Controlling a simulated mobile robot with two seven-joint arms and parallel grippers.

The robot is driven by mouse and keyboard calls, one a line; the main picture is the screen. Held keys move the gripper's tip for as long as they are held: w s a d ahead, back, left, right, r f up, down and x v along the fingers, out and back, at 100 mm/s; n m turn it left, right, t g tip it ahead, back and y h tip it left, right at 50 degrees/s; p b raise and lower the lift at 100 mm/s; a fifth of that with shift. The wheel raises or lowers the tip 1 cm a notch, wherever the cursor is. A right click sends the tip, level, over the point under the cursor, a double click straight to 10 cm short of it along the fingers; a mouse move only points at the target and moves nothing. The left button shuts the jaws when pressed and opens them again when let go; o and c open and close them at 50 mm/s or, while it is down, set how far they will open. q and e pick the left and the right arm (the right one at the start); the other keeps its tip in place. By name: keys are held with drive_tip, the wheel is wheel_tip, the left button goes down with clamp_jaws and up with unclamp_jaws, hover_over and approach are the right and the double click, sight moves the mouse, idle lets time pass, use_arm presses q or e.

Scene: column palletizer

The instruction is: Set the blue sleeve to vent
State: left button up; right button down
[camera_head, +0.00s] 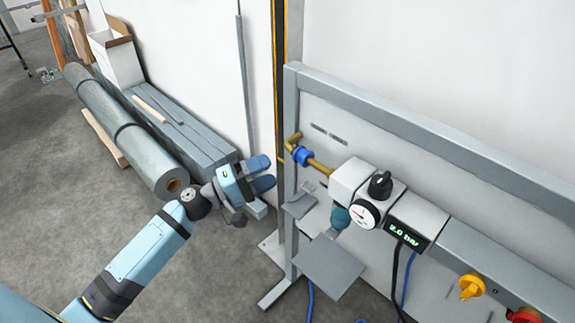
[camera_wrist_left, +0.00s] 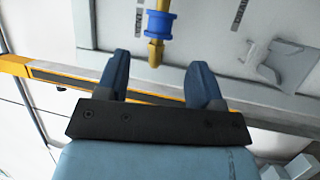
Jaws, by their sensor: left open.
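The blue sleeve (camera_head: 303,155) sits around a brass pipe (camera_head: 319,166) on the left end of the air unit, near the panel's left post. In the left wrist view the blue sleeve (camera_wrist_left: 159,25) is at the top, just beyond the fingertips and roughly centred between them. My left gripper (camera_head: 263,174) is open and empty, to the left of the sleeve and apart from it. Its two blue fingers also show in the wrist view (camera_wrist_left: 160,62). My right gripper is not in view.
The air unit has a black knob (camera_head: 380,185), a round gauge (camera_head: 364,214) and a display reading 2.0 bar (camera_head: 408,235). A yellow knob (camera_head: 471,287) is at lower right. A grey plate (camera_head: 328,266) juts out below. A large roll (camera_head: 120,128) lies on the floor at left.

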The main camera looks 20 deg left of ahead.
use_arm(q)
drive_tip(key=v, duration=0.4)
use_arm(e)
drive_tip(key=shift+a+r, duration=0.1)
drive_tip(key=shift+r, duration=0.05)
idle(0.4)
use_arm(q)
drive_tip(key=s+d+f+m+g+y, duration=0.3)
drive_tip(key=s+d+f+m+y, duration=0.75)
drive_tip(key=s+f, duration=0.5)
wheel_tip(320, 180, up, 16)
drive_tip(key=s+m+p, duration=0.1)
drive_tip(key=p, duration=2.4)
drive_tip(key=shift+a+g+p, duration=0.3)
drive_tip(key=shift+a+p, duration=0.05)
drive_tip(key=shift+p, duration=0.05)
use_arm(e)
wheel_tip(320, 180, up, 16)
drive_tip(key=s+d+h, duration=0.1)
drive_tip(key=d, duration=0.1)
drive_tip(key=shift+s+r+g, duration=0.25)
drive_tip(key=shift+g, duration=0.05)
use_arm(q)
drive_tip(key=shift+r, duration=0.15)
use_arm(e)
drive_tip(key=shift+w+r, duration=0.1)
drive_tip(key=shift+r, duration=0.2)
